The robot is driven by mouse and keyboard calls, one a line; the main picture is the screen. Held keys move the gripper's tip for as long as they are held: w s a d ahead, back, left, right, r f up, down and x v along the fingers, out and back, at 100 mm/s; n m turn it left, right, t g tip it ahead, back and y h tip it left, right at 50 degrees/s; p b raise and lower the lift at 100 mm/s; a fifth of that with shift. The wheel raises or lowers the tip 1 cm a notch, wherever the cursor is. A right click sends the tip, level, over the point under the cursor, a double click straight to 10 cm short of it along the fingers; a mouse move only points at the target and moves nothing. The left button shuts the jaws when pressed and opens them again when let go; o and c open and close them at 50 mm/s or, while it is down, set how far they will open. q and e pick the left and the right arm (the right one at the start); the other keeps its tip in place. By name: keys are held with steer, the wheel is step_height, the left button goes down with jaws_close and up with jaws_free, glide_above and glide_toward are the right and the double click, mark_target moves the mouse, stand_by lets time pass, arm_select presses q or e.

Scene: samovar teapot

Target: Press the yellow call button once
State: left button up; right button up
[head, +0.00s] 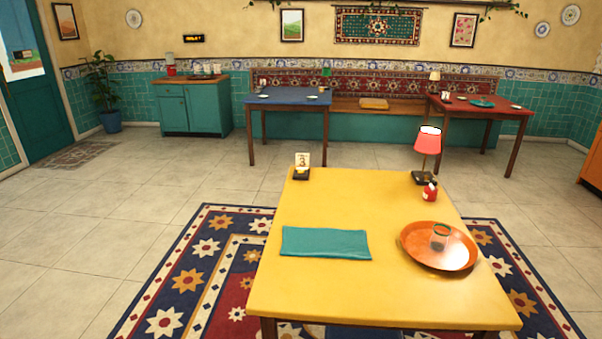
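A yellow table (330,290) stands close in front of me in the head view. At its far left corner is a small card marked 3 (302,160). At the card's foot sits a small dark block (301,174) with a yellowish top; it is too small to tell for sure whether this is the yellow call button. Neither of my grippers is in view, and nothing touches the block.
A teal cloth (325,243), an orange tray (420,259) with a glass (440,236), a red lamp (428,142) and a small red container (430,192) are on the yellow table. A blue table (290,97) and red table (460,107) stand behind. Open floor lies left.

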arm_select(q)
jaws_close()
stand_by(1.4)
